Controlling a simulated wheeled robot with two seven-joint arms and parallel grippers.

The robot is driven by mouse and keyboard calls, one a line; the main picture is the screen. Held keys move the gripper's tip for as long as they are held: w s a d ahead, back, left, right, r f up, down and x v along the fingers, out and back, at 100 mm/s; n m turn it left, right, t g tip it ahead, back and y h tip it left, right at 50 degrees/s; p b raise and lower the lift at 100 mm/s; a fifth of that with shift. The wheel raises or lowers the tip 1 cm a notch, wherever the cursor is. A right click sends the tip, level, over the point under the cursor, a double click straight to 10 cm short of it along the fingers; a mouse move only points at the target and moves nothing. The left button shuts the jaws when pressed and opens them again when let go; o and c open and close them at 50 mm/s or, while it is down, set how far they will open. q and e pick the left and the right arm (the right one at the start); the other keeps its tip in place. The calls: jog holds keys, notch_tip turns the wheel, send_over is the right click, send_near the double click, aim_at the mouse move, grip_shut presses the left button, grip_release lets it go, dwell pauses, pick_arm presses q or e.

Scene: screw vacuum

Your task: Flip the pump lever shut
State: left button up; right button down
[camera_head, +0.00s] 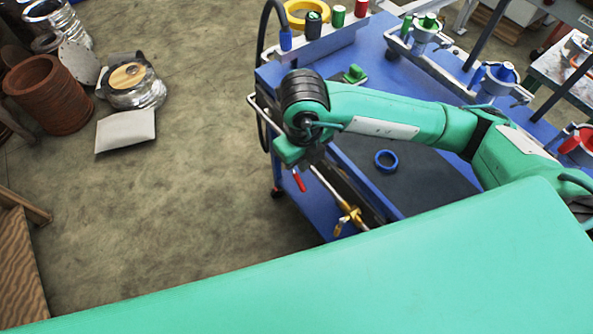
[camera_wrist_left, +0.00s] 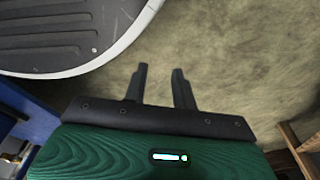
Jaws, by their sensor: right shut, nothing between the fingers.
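A small red lever (camera_head: 298,180) shows at the left edge of the blue workbench, just below my right wrist. A thin pale rod with a brass fitting (camera_head: 350,216) is to its right. My right gripper (camera_head: 292,158) points down right above the red lever; it is shut and empty. Its fingertips are mostly hidden by the wrist, so I cannot tell whether it touches the lever. My left gripper (camera_wrist_left: 161,72) is open and empty over the concrete floor in the left wrist view.
A blue ring (camera_head: 386,161) lies on the dark mat of the workbench (camera_head: 375,62). Blue, green and red holders line the bench's far right side. Clay pots (camera_head: 47,95) stand on the floor at left. Open floor lies left of the bench.

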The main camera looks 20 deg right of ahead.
pick_arm(q)
jog(key=shift+w+d+r, duration=0.1)
jog(key=shift+w+r, duration=0.45)
jog(key=shift+w, duration=0.3)
pick_arm(e)
jog(key=shift+s+r, duration=0.1)
jog(key=shift+s, duration=0.25)
send_near(302, 186)
notch_tip(302, 186, down, 2)
jog(key=s, duration=0.3)
jog(key=w+f, duration=0.2)
jog(key=f, duration=0.1)
jog(key=shift+w+a+p, duration=0.1)
jog(key=shift+w+p, duration=0.05)
jog(key=shift+p, duration=0.15)
jog(key=shift+w+f, duration=0.4)
pick_arm(q)
jog(key=shift+s+a+f, duration=0.2)
jog(key=shift+s+f, duration=0.3)
jog(key=shift+s+a+f, duration=0.15)
jog(key=shift+s+f, duration=0.3)
jog(key=shift+f, duration=0.05)
jog(key=shift+w, duration=0.1)
pick_arm(e)
jog(key=shift+f, duration=0.15)
